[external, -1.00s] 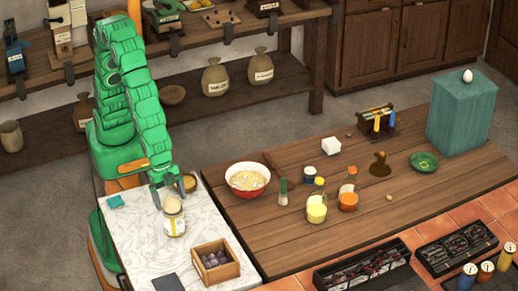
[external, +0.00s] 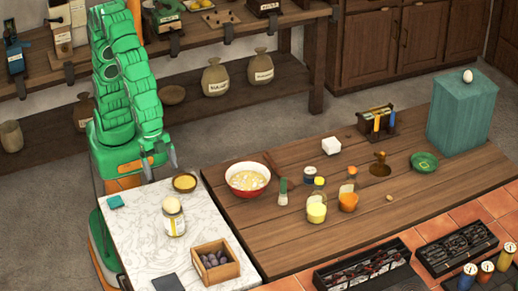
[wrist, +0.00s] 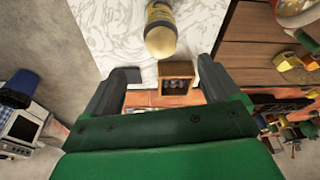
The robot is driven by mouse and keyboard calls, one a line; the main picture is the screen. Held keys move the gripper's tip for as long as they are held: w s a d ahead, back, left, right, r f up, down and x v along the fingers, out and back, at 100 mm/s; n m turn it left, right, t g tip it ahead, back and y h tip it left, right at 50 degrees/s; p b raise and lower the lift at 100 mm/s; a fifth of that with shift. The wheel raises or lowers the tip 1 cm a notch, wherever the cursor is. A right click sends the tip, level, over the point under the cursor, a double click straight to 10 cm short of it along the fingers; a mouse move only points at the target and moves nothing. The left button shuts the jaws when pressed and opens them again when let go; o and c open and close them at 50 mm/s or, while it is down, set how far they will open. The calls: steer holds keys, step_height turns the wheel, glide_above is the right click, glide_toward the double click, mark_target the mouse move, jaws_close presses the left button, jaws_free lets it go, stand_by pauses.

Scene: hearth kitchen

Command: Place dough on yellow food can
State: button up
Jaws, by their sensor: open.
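The yellow food can (external: 175,226) stands upright on the white marble top, with a pale label and yellow bands. A rounded cream lump that looks like the dough (external: 172,205) sits on its top. In the wrist view the can (wrist: 159,14) is at the top centre, with the tan lump (wrist: 160,42) on its near end. My gripper (external: 161,165) is open and empty, raised behind and above the can, apart from it. Its two fingers (wrist: 163,82) show spread in the wrist view with nothing between them.
A small bowl of yellow stuff (external: 185,183) is behind the can. A wooden crate of dark round things (external: 232,271) stands in front, right of it. A red-rimmed bowl (external: 265,190) and several bottles stand on the wooden table.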

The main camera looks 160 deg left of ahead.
steer(key=s+d+r+m+g, duration=0.1)
steer(key=s+d+g, duration=0.1)
steer(key=s, duration=1.4)
steer(key=s+d+r+m+g, duration=0.1)
steer(key=s+d+r+g, duration=0.1)
steer(key=s, duration=1.4)
steer(key=shift+s+d+g+h, duration=0.2)
steer(key=shift+d+g+h, duration=0.15)
steer(key=shift+d, duration=0.2)
